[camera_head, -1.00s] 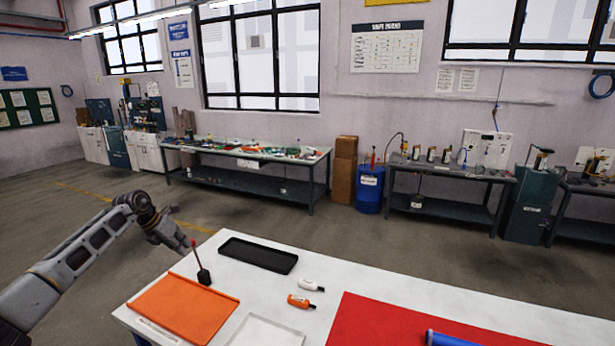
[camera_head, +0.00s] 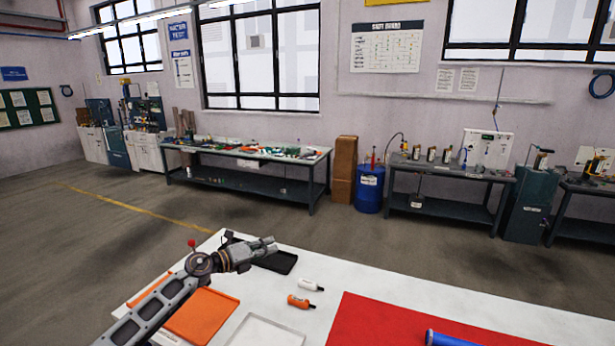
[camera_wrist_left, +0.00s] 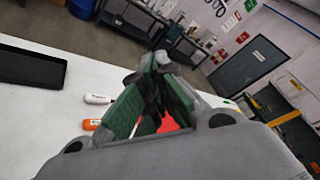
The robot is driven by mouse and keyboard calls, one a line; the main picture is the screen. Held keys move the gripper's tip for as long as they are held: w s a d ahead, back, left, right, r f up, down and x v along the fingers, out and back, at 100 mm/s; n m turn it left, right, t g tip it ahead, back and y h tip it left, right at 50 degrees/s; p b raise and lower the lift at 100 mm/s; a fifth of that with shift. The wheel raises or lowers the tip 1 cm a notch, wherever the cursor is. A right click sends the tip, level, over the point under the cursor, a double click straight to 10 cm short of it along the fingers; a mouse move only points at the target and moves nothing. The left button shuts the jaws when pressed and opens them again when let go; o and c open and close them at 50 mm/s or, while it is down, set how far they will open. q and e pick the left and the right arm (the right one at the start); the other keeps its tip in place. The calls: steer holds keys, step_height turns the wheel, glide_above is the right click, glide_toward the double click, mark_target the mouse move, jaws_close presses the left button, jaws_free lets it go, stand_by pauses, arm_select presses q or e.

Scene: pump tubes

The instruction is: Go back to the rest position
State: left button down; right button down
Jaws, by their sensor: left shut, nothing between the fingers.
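My left gripper (camera_head: 272,243) is above the back left part of the white table, in front of the black tray (camera_head: 283,262) in the head view, and hides part of it. It is shut and empty. In the left wrist view its green-lined fingers (camera_wrist_left: 163,75) come together at the tips. My left arm reaches in from the lower left over the orange tray (camera_head: 206,318). My right gripper is not in view.
A red knob (camera_head: 192,243) shows behind my arm.

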arm_select(q)
steer(key=s+r+n+t+y, duration=0.1)
steer(key=s+n+t+y, duration=0.5)
steer(key=n, duration=0.7)
steer(key=s+a+f+n+g+y, duration=0.4)
steer(key=s+a+f+n+y, duration=0.45)
steer(key=s+f+n, duration=0.55)
steer(key=s+a+f+n+g+h, duration=0.1)
steer(key=s+f+n+g, duration=0.3)
steer(key=s, duration=0.8)
steer(key=s+f+n+g+h, duration=0.15)
steer(key=s+g, duration=0.35)
steer(key=s, duration=0.6)
steer(key=s+f+g+b, duration=0.2)
steer(key=s+f, duration=0.1)
steer(key=f, duration=3.2)
steer(key=s+a+f+b, duration=0.1)
steer(key=s+a+f, duration=0.1)
steer(key=s+f, duration=0.9)
steer(key=s+a+f+b, duration=0.1)
steer(key=s+a+f, duration=0.1)
steer(key=s+f, duration=0.9)
steer(key=shift+s+a+f+g+y, duration=0.15)
steer(key=shift+s+f+g+y, duration=0.15)
steer(key=shift+g, duration=0.1)
